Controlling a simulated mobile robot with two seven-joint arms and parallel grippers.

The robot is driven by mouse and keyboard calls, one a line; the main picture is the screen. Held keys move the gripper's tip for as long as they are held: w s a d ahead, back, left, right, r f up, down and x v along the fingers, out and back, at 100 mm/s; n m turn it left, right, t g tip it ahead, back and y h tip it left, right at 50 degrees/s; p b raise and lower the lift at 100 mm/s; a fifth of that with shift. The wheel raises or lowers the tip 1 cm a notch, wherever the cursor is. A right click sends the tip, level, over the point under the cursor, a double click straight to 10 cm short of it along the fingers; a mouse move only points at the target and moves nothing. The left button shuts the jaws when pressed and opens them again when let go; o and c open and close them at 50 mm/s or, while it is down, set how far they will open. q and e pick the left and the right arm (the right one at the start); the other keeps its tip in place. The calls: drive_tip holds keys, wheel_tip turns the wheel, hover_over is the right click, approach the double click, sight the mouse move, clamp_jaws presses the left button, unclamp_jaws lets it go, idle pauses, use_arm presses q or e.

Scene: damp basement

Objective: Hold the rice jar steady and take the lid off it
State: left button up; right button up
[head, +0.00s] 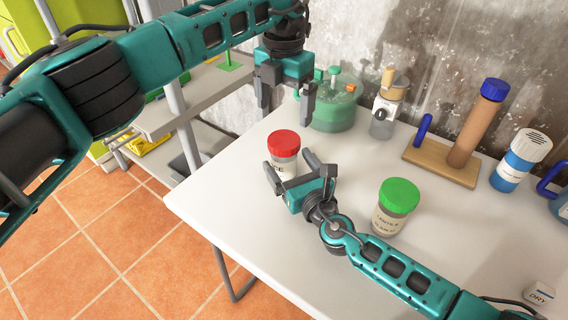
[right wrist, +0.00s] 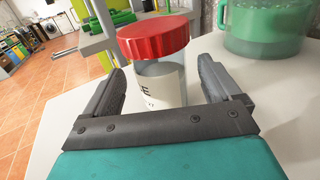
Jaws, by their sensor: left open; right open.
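The jar with a red lid (head: 284,143) stands upright near the table's left edge, its lid on. In the right wrist view, the end of its label shows an "E" on the clear jar body (right wrist: 161,84), which fits the rice jar. My right gripper (head: 288,161) is open, with one finger on each side of the jar body below the lid. In the wrist view a gap shows at each finger. My left gripper (head: 285,110) is open and empty, pointing down, higher than the red lid and behind it in the head view.
A green-lidded jar (head: 392,207) stands right of my right gripper. Behind are a green translucent pot (head: 333,108), a grinder-like jar (head: 388,108), a wooden stand (head: 440,162) and a blue bottle (head: 518,164). The white table's (head: 230,215) left front is clear.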

sight(284, 139)
drive_tip(key=shift+x, duration=1.45)
drive_tip(key=shift+c, duration=0.4)
clamp_jaws()
use_arm(q)
drive_tip(key=m, duration=0.6)
drive_tip(key=shift+m, duration=0.4)
drive_tip(key=m, duration=1.9)
drive_tip(key=shift+m, duration=0.4)
drive_tip(key=shift+f, duration=4)
